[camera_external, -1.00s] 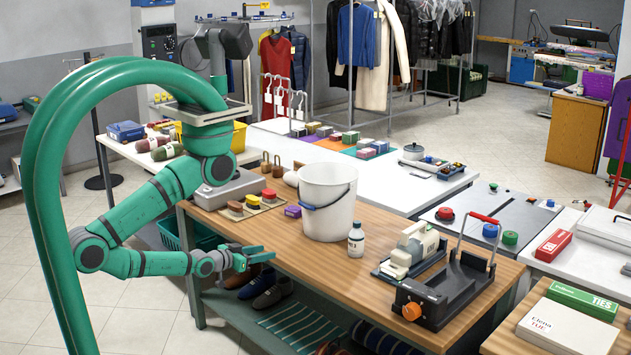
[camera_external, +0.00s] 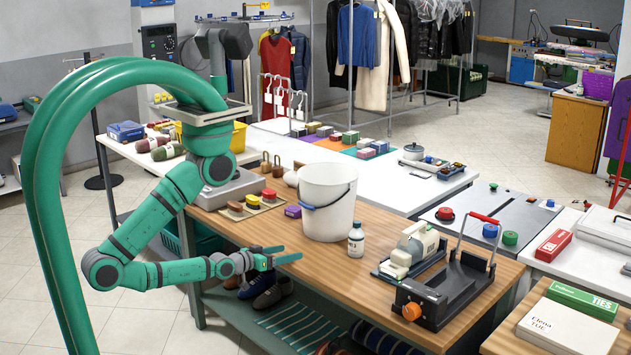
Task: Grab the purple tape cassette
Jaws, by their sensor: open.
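The purple tape cassette (camera_external: 293,211) is a small block lying on the wooden table top (camera_external: 350,280), just left of the white bucket (camera_external: 326,225). My gripper (camera_external: 284,253) is open and empty. Its green fingers point right, over the table's front left edge, nearer the camera than the cassette and apart from it. The cassette is in plain sight; its far side is hidden.
The bucket stands close beside the cassette. A white bottle (camera_external: 356,239) is right of the bucket. A tray with coloured pads (camera_external: 252,204) lies to the left. A clothes iron (camera_external: 413,250) and a black press-like device (camera_external: 445,290) stand further right.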

